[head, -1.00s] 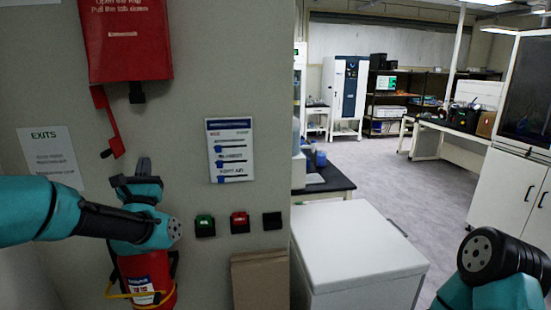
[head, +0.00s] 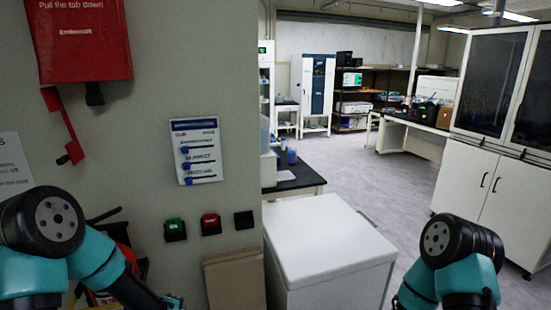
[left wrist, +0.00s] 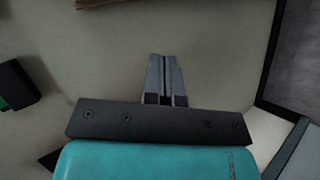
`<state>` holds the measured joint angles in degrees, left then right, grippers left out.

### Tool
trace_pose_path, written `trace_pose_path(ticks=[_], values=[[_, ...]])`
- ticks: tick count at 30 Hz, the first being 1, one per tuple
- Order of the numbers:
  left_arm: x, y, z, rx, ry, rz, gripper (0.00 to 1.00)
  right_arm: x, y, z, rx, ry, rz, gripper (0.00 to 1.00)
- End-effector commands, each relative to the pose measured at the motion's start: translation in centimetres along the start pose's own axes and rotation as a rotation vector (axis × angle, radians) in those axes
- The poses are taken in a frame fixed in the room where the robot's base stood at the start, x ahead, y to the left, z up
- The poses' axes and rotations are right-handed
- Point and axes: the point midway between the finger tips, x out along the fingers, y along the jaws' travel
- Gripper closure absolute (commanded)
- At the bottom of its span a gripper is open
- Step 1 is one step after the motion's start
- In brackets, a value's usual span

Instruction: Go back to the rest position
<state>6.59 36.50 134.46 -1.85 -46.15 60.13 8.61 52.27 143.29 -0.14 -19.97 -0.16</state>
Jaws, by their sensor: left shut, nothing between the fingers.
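My left gripper (left wrist: 162,75) is shut and empty in the left wrist view, its two grey fingers together in front of a pale surface. In the head view my left arm is bent at the lower left. Its end (head: 172,302) barely shows at the bottom edge, below the wall buttons and apart from them. My right arm's black and teal joint shows at the lower right of the head view; my right gripper is out of view.
A green button (head: 175,230), a red button (head: 211,224) and a black box (head: 244,220) are on the wall. A red box (head: 80,40) hangs above left. A white chest (head: 325,240) stands right of the wall. Open floor (head: 360,180) lies beyond.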

Motion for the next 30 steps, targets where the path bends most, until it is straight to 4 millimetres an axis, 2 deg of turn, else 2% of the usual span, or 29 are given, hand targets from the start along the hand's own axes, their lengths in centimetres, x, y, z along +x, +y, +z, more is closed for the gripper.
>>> trace_pose_path(ticks=[1,7,12,15,18,21,30], values=[[0.1,-2.4,1.2,0.072,-0.037,-0.065,1.0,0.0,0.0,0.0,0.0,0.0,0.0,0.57],[-0.7,-10.9,5.5,0.394,-0.235,-0.285,1.0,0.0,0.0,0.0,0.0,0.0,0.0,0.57],[-3.0,-17.6,9.1,0.65,-0.467,-0.418,1.0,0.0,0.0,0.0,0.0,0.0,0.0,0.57],[-4.7,-20.7,10.9,0.776,-0.608,-0.462,1.0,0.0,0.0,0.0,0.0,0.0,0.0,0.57],[-6.1,-22.8,12.1,0.864,-0.714,-0.481,1.0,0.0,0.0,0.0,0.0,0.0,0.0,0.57],[-6.8,-23.7,12.7,0.908,-0.773,-0.487,1.0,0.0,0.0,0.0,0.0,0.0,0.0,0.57],[-7.0,-23.9,12.8,0.921,-0.786,-0.486,1.0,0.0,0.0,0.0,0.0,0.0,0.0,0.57]])
